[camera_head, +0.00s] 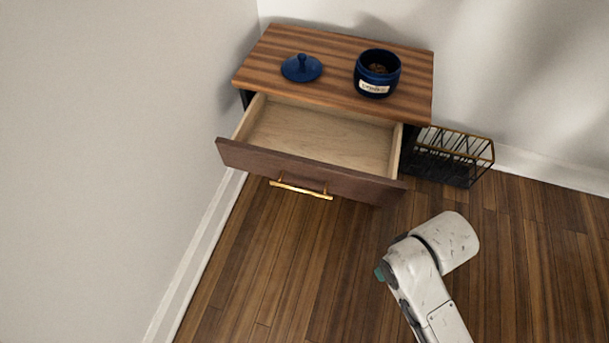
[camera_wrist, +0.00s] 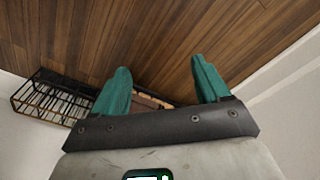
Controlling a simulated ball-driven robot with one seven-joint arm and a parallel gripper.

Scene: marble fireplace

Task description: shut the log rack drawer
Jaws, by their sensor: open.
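The drawer (camera_head: 310,183) of the wood-topped cabinet (camera_head: 335,62) is pulled well out in the head view. Its inside looks empty, and its dark brown front carries a gold bar handle (camera_head: 301,189). My arm is in front and to the right of the drawer, apart from it. Only a small bit of teal shows at its end there, and the rest of my gripper is hidden. In the wrist view my gripper (camera_wrist: 160,66) has its two teal fingers spread with nothing held. A small brown wooden part, probably of the cabinet, shows beyond the fingers.
A dark blue labelled jar (camera_head: 377,75) stands open on the cabinet top, with its blue lid (camera_head: 301,68) to the left. A black and gold wire rack (camera_head: 448,157) stands right of the cabinet. A wall is close on the left. The wooden floor before the drawer is clear.

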